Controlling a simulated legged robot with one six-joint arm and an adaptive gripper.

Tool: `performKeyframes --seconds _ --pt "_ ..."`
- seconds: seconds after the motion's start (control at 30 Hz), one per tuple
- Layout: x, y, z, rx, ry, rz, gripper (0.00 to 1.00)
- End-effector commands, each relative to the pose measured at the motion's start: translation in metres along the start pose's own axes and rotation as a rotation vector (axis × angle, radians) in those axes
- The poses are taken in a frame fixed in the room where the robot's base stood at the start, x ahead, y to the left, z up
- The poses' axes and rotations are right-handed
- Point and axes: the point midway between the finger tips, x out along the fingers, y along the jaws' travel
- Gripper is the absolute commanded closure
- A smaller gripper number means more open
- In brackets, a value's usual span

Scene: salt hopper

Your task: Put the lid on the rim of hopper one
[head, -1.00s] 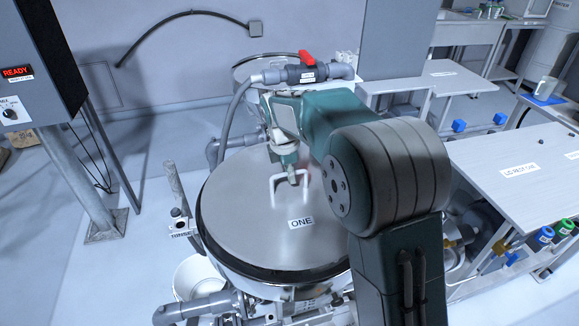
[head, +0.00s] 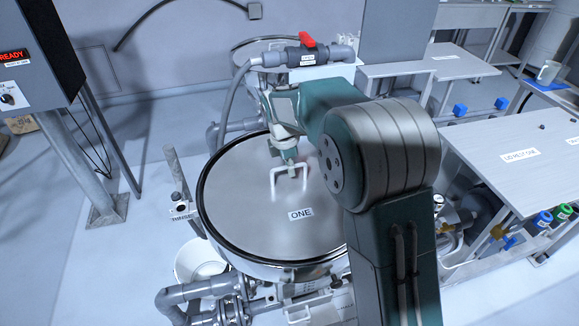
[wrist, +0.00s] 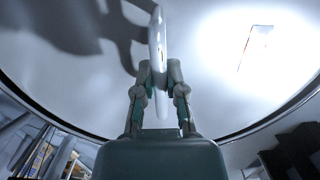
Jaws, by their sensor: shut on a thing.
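The lid (head: 250,215) is a large round grey metal disc with a white handle (head: 274,185) and a label reading ONE (head: 300,214). In the head view it lies over the top of hopper one (head: 262,268), with its dark edge close along the rim. I cannot tell whether it rests fully on the rim all round. My gripper (head: 291,168) is over the lid, shut on the handle. The wrist view shows both fingers (wrist: 160,90) closed around the white handle, with the lid (wrist: 80,85) filling the view behind. My arm hides the right side of the lid.
A red-handled valve on a pipe (head: 308,45) and a second hopper stand behind. A lid rest table (head: 500,150) is at the right. A control cabinet (head: 35,50) is at the left. A white bucket (head: 200,260) and pipes sit at the lower left.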

Motion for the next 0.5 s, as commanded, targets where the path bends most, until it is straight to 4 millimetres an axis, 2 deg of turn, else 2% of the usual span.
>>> performKeyframes --seconds 0.47,0.5 --pt "0.0058 0.0008 -0.0007 0.000 0.000 0.004 1.00" --pt "0.0061 0.0008 -0.0008 0.000 0.000 0.004 0.80"
